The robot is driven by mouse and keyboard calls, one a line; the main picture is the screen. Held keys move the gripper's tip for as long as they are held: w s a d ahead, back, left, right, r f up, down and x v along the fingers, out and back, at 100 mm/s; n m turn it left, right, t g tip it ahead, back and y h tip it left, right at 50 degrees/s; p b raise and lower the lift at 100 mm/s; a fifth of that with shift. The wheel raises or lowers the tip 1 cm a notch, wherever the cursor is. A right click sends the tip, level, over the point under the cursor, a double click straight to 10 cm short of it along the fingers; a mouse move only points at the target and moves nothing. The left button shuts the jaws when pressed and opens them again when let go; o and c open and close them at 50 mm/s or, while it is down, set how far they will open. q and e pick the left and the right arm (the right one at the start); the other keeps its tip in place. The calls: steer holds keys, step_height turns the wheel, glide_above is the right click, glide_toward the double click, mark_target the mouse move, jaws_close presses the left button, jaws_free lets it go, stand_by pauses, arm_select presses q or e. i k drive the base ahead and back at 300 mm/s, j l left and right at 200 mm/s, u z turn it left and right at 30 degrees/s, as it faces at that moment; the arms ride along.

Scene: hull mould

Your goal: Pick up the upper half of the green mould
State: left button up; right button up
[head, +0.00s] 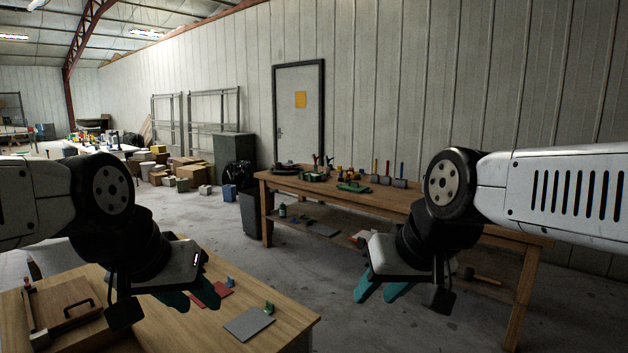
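A small green block (269,307) stands on the near table, right of my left gripper. I cannot tell which green piece is the mould's upper half.
The wooden workbench (408,205) carries several upright-handled tools and has a lower shelf. The near wooden table (290,318) holds a grey plate (249,324), red pieces (222,290) and a wooden box (62,312). Grey floor (335,272) lies open between the two tables.

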mark_target(356, 188)
steer(key=i+l+z, duration=0.55)
steer(key=i+z, duration=0.35)
steer(key=i+l+z, duration=0.1)
steer(key=i, duration=0.4)
steer(key=i+l+z, duration=0.15)
steer(key=i, duration=0.3)
steer(key=i+j+u, duration=0.2)
steer(key=i+u, duration=0.25)
steer(key=i, duration=0.15)
steer(key=i+u, duration=0.5)
steer(key=i+l+u, duration=0.3)
steer(key=i+u, duration=0.15)
steer(key=i, duration=0.15)
steer(key=i+u, duration=0.25)
steer(key=i, duration=0.25)
steer(key=i+u, duration=0.3)
steer(key=i, duration=0.2)
steer(key=i+j+z, duration=0.1)
steer(key=i+z, duration=0.3)
steer(key=i+j+z, duration=0.2)
steer(key=i+z, duration=0.15)
steer(key=i+j+z, duration=0.4)
steer(key=i+l, duration=0.05)
